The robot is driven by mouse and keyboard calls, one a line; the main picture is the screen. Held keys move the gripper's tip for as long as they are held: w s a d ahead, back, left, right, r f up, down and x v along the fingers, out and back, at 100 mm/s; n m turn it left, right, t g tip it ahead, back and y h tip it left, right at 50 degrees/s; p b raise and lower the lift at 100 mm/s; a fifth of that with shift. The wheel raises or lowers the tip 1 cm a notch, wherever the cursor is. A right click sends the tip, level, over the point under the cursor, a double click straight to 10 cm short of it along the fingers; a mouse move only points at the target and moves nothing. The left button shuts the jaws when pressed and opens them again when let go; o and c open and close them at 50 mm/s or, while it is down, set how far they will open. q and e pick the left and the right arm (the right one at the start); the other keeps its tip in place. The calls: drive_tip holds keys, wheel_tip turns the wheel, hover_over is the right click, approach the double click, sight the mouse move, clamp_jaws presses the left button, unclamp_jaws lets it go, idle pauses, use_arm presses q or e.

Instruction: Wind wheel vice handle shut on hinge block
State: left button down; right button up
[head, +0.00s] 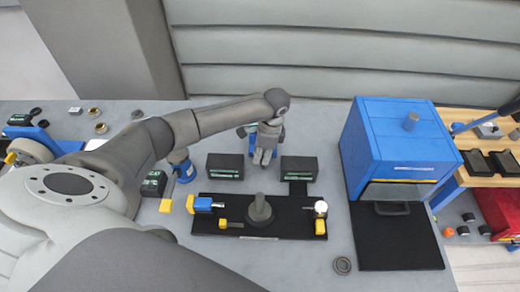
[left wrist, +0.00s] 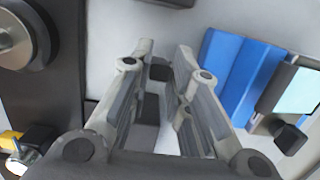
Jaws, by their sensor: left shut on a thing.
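My left gripper (head: 263,159) reaches over the bench at the back middle, fingers pointing down. In the left wrist view, its fingers (left wrist: 158,65) are closed in around a small dark piece (left wrist: 159,72), which looks like the vice handle and is mostly hidden. A blue body (head: 242,131), apparently the wheel vice, stands just behind the gripper and is largely covered by it. The left wrist view shows blue parts (left wrist: 235,68) beside the fingers, with a dark block with a pale label (left wrist: 298,92) against them. I cannot tell whether this is the hinge block, or how wide the vice jaws are.
Black labelled blocks stand left (head: 225,166) and right (head: 299,168) of the gripper. In front lies a black board (head: 290,229) with a grey knob (head: 260,209) and a white ball (head: 321,207). A blue box (head: 400,140) stands to the right.

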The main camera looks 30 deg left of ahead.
use_arm(q)
drive_tip(key=shift+w+d, duration=0.1)
idle(0.3)
drive_tip(key=c, duration=1.4)
unclamp_jaws()
drive_tip(key=shift+o, duration=0.2)
wheel_tip(320, 180, up, 12)
drive_tip(key=w+d, duration=0.1)
drive_tip(key=d, duration=0.1)
drive_tip(key=shift+w+f, duration=0.1)
